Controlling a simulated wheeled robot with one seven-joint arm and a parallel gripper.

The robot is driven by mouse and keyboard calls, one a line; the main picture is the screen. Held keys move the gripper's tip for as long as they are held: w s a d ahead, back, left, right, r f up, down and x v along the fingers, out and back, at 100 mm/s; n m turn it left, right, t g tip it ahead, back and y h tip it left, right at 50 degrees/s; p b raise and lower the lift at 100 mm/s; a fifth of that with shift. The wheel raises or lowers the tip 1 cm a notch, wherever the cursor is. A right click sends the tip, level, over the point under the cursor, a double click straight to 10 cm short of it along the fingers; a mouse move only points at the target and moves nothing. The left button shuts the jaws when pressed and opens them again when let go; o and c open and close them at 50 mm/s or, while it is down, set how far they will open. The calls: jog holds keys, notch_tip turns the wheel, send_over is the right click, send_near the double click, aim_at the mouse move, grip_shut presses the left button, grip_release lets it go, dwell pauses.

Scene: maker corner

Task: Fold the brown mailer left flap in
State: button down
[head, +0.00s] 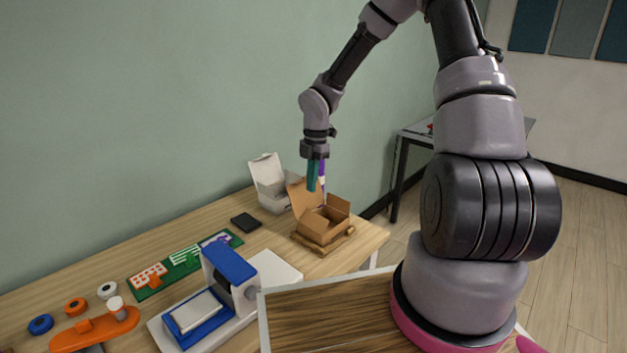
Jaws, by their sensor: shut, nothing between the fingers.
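The brown mailer (322,234) is an open cardboard box near the right end of the wooden table in the head view. It rests on a low wooden support. One brown panel stands up at its back left, and another flap shows on its right side. My gripper (319,190) points down just above the mailer's back part, its fingers teal and purple with a pale tip. It is shut and holds nothing. Whether a fingertip touches the mailer cannot be told. The inside of the mailer is partly visible.
A white open box (271,197) stands close behind the mailer. A black flat device (245,222) lies to its left. A blue and white machine (222,295), a green board (181,269), an orange tool (95,328) and tape rolls (75,306) occupy the table's left part.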

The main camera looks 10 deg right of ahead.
send_over(316, 217)
jog(key=s+a, duration=0.1)
jog(key=a, duration=0.1)
notch_tip(316, 217, down, 6)
jog(key=shift+s+r, duration=0.1)
jog(key=shift+s, duration=0.05)
jog(key=f, duration=0.1)
jog(key=w+d+f, duration=0.1)
jog(key=f, duration=0.1)
jog(key=shift+w+d+f, duration=0.15)
jog(key=shift+d, duration=0.2)
jog(key=shift+d+f, duration=0.15)
jog(key=shift+w+d, duration=0.1)
jog(key=shift+w+d+f, duration=0.1)
jog(key=shift+d+f+g+y, duration=0.1)
jog(key=shift+g+y, duration=0.2)
jog(key=shift+y, duration=0.2)
jog(key=shift+w+d+f+g+y, duration=0.4)
jog(key=shift+d+f+g+y, duration=0.15)
jog(key=shift+f+y, duration=0.2)
jog(key=shift+w+d+f+g+y, duration=0.4)
jog(key=shift+d+f+g+y, duration=0.1)
jog(key=shift+f+y, duration=0.2)
